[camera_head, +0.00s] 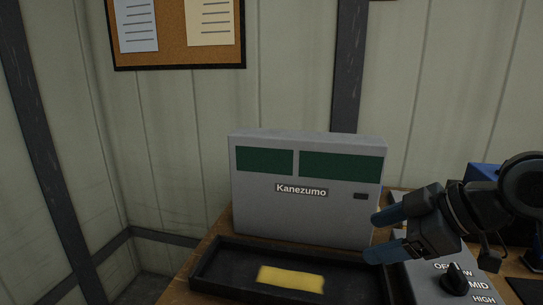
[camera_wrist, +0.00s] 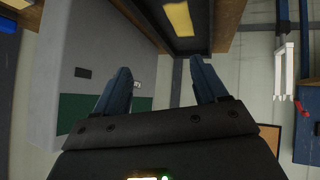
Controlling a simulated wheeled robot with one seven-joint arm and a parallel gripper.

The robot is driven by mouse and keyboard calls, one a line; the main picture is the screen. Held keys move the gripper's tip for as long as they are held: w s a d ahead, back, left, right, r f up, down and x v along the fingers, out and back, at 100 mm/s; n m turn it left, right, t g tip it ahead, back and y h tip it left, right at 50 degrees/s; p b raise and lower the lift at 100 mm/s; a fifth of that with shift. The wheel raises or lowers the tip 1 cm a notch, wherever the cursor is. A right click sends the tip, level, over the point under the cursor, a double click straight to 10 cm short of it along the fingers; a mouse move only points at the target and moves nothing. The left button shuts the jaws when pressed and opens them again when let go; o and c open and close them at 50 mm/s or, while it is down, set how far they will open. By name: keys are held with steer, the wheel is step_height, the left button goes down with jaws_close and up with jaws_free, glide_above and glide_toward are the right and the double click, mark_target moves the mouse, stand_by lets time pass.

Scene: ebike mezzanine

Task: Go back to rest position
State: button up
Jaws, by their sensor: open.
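My gripper (camera_head: 375,236) is at the right in the head view, its two blue fingers apart with nothing between them. It is in front of the right end of the grey Kanezumo unit (camera_head: 308,215), above the right side of the black tray (camera_head: 345,284). In the wrist view the open fingers of my gripper (camera_wrist: 160,85) point toward the upper part of the picture, beside the grey unit (camera_wrist: 85,55).
A yellow piece (camera_head: 291,279) lies in the tray and also shows in the wrist view (camera_wrist: 179,18). A control box with a black knob (camera_head: 457,279) sits below my arm. A blue object (camera_head: 482,175) is behind my arm. A corkboard (camera_head: 178,55) hangs on the wall.

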steer(key=a+m+t+y, duration=0.2)
steer(key=a+m+t, duration=0.5)
steer(key=a, duration=0.3)
steer(key=s+d+f+m+t+h, duration=0.1)
steer(key=s+f+m+t+h, duration=0.3)
steer(key=s+f+m, duration=0.55)
steer(key=s+d+f+n+g+h, duration=0.1)
steer(key=s+d, duration=0.2)
steer(key=s, duration=0.7)
steer(key=s+d+f+n+h, duration=0.1)
steer(key=s+d, duration=0.3)
steer(key=s, duration=0.6)
steer(key=s+d+f+n+g+h, duration=0.1)
steer(key=s+d+h, duration=0.2)
steer(key=s, duration=0.7)
steer(key=shift+s+d+f+g, duration=0.2)
steer(key=shift+s+g, duration=0.1)
steer(key=shift+s, duration=0.05)
